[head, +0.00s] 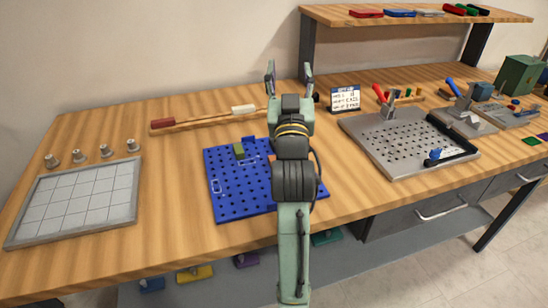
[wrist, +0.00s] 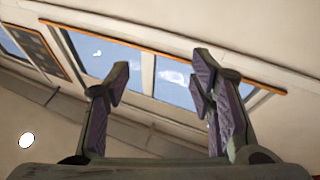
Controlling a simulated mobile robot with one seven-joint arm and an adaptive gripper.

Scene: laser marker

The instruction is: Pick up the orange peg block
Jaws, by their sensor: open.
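My gripper (head: 289,74) is raised in front of the wall, above the middle of the bench, with its fingers spread and pointing up. In the wrist view my gripper (wrist: 161,84) is open with nothing between the fingers. A blue pegboard (head: 222,198) lies on the bench, partly hidden behind my arm. A green block (head: 239,150) sits near its back edge. I cannot make out an orange peg block for certain; it may be hidden behind my arm or be among the small coloured pieces (head: 407,92) at the back right.
A gridded tray (head: 78,198) lies left with several small metal knobs (head: 78,152) behind it. A grey perforated plate (head: 385,150) with a red-handled clamp (head: 381,94) lies right. A small sign (head: 345,99) stands at the back. A shelf (head: 420,16) overhangs the back right.

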